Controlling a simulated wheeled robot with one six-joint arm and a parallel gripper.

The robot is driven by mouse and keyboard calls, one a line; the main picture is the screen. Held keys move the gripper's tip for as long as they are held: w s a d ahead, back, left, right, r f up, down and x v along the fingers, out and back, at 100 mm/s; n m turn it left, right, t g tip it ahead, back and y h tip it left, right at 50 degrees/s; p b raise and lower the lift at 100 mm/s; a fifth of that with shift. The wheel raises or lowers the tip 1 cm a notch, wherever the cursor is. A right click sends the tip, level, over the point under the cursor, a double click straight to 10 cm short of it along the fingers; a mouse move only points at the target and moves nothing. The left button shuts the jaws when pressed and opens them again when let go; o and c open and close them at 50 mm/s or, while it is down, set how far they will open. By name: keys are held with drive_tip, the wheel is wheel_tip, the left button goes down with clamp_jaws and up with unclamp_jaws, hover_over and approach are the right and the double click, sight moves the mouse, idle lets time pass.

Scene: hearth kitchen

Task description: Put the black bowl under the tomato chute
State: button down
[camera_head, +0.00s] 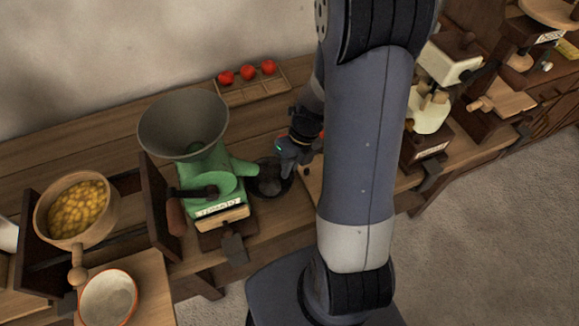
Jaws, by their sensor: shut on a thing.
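The black bowl (268,186) sits on the bench at the right side of the green mill (208,172), close to the mill's short green spout (243,168). The mill has a wide grey funnel on top and a small label in front, too small to read surely. My gripper (286,163) reaches down from the right and is shut on the black bowl at its right rim. The fingertips are small and partly dark against the bowl. Whether the bowl's middle is straight under the spout, and whether it touches the bench, I cannot tell.
Several red tomatoes (248,72) sit in a wooden tray (233,97) behind. A wooden pan (50,225) of yellow pieces and a pale orange-rimmed bowl (108,298) are at left. A cream machine (447,62) stands right. My arm hides the bench's middle.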

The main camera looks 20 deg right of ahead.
drive_tip(key=c, duration=1.6)
unclamp_jaws()
drive_tip(key=p+v, duration=0.1)
drive_tip(key=v, duration=1.1)
drive_tip(key=shift+r, duration=0.15)
